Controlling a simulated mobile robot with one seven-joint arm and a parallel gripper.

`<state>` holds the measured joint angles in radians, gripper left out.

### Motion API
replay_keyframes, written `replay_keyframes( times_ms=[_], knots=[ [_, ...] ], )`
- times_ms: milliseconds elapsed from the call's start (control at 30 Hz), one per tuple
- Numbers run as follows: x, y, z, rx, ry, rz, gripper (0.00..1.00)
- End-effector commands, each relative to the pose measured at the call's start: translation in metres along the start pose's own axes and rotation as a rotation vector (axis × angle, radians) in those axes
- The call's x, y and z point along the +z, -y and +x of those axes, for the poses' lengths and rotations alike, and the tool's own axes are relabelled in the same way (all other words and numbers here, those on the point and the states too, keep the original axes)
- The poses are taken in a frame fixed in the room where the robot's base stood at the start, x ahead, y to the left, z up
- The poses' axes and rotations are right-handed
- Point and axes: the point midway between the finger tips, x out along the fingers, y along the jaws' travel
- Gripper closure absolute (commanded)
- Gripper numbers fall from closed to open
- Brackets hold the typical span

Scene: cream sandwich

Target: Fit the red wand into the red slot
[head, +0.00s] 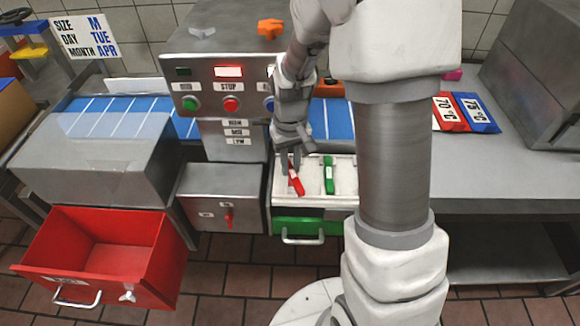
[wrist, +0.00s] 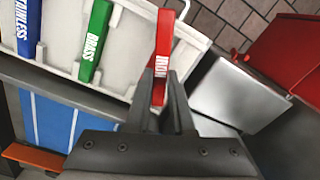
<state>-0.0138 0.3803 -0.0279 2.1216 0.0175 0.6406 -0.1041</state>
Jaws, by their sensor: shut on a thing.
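The red wand (head: 297,182) is a short flat bar with white lettering. It is tilted over the left part of the white tray (head: 312,190). My gripper (head: 290,162) is shut on it from above. In the wrist view the red wand (wrist: 163,45) stands between the fingers of my gripper (wrist: 161,88), its lettering partly covered by them. It overlaps the tray's end in that view; whether it touches the tray I cannot tell. I cannot make out a red slot for certain.
A green wand (head: 329,174) sits in the tray. A blue wand (wrist: 28,28) shows beyond it in the wrist view. A grey box with a red switch (head: 229,217) stands left of the tray, and an open red drawer (head: 100,255) is farther left. A button panel (head: 230,90) rises behind.

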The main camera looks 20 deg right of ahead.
Motion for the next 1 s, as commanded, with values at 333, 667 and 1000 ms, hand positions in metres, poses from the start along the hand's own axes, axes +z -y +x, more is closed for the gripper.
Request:
replay_keyframes(
  times_ms=[333, 667, 1000],
  knots=[
    [0.000, 0.000, 0.014, 0.000, 0.000, 0.000, 1.00],
    [0.000, 0.000, 0.020, 0.000, 0.000, 0.000, 0.61],
    [0.000, 0.000, 0.019, 0.000, 0.000, 0.000, 0.49]
  ],
)
